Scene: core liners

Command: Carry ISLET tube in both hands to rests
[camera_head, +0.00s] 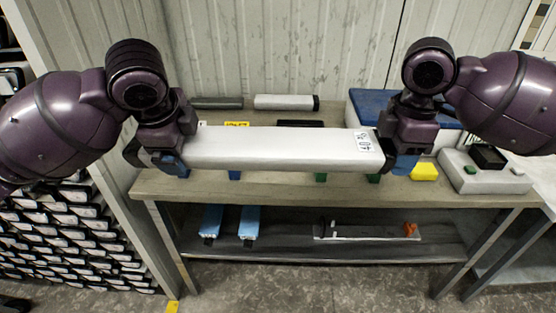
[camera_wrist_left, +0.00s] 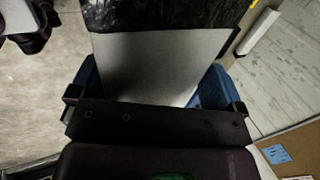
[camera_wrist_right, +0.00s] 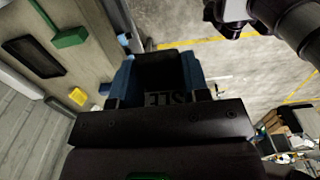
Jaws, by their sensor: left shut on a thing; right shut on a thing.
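A long white tube (camera_head: 280,147) spans level between my two grippers in the head view, above the workbench (camera_head: 190,188). A small label with dark marks is near its right end. My left gripper (camera_head: 172,163) is shut on its left end, and its blue fingers flank the pale tube (camera_wrist_left: 160,68) in the left wrist view. My right gripper (camera_head: 398,158) is shut on its right end; dark letters, partly readable as ISLE, show there in the right wrist view. Blue pieces (camera_head: 234,175) and green pieces (camera_head: 320,177) show just below the tube, mostly hidden; they may be rests.
A grey tube (camera_head: 217,102) and a white tube with a black end (camera_head: 286,102) lie at the bench back. A blue-topped box (camera_head: 370,98), yellow block (camera_head: 424,171) and control box (camera_head: 486,172) are at right. The lower shelf (camera_head: 285,246) holds blue pieces.

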